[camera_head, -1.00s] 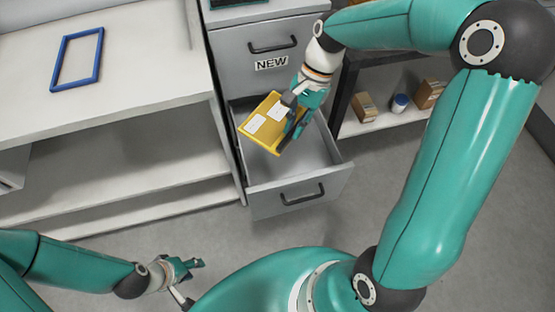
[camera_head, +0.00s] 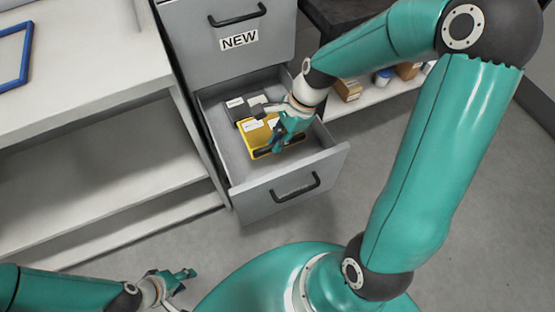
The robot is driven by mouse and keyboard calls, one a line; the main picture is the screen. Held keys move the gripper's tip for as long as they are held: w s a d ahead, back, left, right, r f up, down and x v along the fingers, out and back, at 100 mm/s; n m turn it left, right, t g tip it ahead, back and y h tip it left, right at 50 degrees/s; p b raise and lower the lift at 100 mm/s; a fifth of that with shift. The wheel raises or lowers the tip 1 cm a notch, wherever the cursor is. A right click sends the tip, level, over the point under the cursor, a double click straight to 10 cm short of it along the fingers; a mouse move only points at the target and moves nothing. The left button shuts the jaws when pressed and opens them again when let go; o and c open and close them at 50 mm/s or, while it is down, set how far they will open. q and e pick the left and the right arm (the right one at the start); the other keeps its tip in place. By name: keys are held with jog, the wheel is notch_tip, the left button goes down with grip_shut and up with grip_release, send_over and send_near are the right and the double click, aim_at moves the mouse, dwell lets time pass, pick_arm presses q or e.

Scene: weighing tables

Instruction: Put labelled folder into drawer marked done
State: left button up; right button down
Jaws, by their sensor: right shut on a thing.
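The yellow labelled folder (camera_head: 256,138) is down inside the open lower drawer (camera_head: 226,150) of the grey cabinet, with white labels on its face. My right gripper (camera_head: 277,138) is shut on the folder and covers its right part. A dark grey item (camera_head: 236,105) with white labels lies in the drawer behind the folder. I cannot tell whether the folder touches the drawer floor. The closed drawer above bears a NEW label (camera_head: 239,40); no "done" mark shows. My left gripper (camera_head: 188,283) is at the lower left, away from the cabinet; its fingers appear apart.
A white table (camera_head: 90,70) with a lower shelf stands left of the cabinet, with a blue frame (camera_head: 25,55) on it. A dark shelf unit to the right holds a brown box (camera_head: 348,90) and a white-and-blue jar (camera_head: 383,77). Grey floor is free in front.

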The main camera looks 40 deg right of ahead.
aim_at(295, 139)
notch_tip(295, 139, down, 9)
jog(key=shift+r+b, duration=0.1)
jog(key=shift+b, duration=1.05)
jog(key=shift+r, duration=0.1)
jog(key=c, duration=1.2)
grip_release()
jog(key=p+v, duration=0.3)
jog(key=v, duration=0.9)
jog(key=shift+s, duration=0.1)
